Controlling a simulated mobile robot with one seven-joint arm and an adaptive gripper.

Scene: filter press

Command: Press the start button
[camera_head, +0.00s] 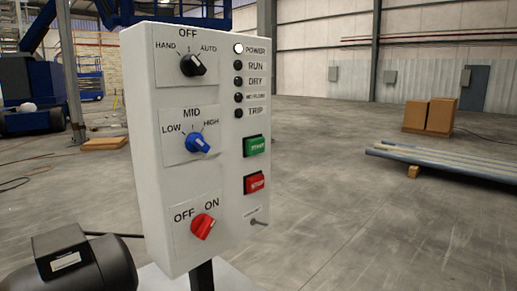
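A white control box (160,120) stands upright on a dark post, left of centre in the head view. The green start button (255,146) is on the right part of its front face. The red stop button (254,183) sits directly below it. Nothing covers either button. The top indicator lamp, labelled POWER (239,48), looks white and lit; the lamps below it, RUN, DRY, one with an unclear label and TRIP, look dark. My gripper is not in this view.
The box also has a black HAND/AUTO knob (193,65), a blue LOW/HIGH knob (198,143) and a red OFF/ON knob (203,227). A dark motor-like housing (75,265) stands at lower left. Pipes (450,162) and cartons (430,117) lie farther right. Floor before them is clear.

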